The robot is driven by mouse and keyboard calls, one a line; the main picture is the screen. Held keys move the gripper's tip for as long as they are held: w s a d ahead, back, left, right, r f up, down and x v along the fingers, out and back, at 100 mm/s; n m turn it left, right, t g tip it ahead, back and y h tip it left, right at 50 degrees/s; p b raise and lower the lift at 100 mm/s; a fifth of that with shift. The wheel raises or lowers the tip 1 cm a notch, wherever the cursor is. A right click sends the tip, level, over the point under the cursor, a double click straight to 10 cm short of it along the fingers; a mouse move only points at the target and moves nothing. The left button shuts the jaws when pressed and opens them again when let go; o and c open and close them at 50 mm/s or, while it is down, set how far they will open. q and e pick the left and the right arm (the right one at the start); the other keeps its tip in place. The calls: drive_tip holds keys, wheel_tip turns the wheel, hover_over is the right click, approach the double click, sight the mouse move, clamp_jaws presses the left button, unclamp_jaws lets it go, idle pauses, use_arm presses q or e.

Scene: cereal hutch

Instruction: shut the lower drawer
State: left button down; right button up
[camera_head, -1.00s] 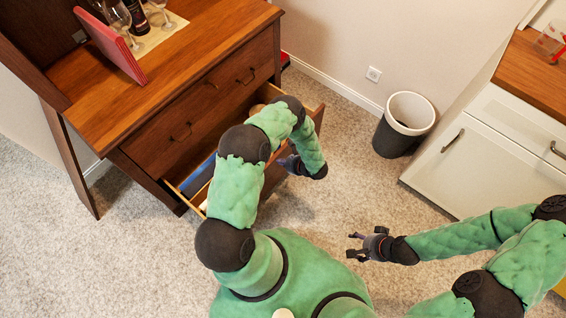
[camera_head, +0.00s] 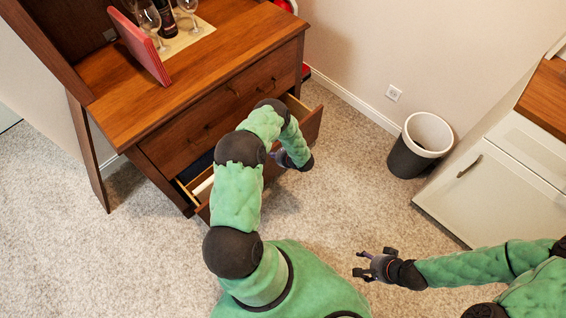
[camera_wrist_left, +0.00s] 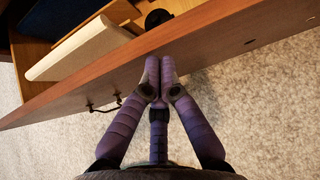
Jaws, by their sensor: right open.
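The lower drawer (camera_head: 309,124) of the brown wooden hutch (camera_head: 215,105) stands partly open. Its front also crosses the left wrist view (camera_wrist_left: 225,48), with a dark handle (camera_wrist_left: 103,106) on its outer face. My left gripper (camera_head: 278,156) is at the outer side of this front. In the left wrist view its fingertips (camera_wrist_left: 160,72) are together, empty, and appear to touch the front near its top edge. My left arm hides the middle of the drawer in the head view. My right gripper (camera_head: 368,265) is open and empty above the carpet.
A cream item (camera_wrist_left: 82,46) and a dark blue item (camera_wrist_left: 85,18) lie in the drawer. Wine glasses (camera_head: 150,20) and a red upright item (camera_head: 141,48) stand on the hutch. A bin (camera_head: 408,158) and white cabinet (camera_head: 495,190) are at right. Carpet between is clear.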

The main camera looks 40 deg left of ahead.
use_arm(q)
drive_tip(key=w+a, duration=0.1)
drive_tip(key=a, duration=1.9)
drive_tip(key=shift+w, duration=0.25)
drive_tip(key=shift+a+r, duration=0.1)
drive_tip(key=shift+a, duration=0.05)
drive_tip(key=shift+w, duration=0.1)
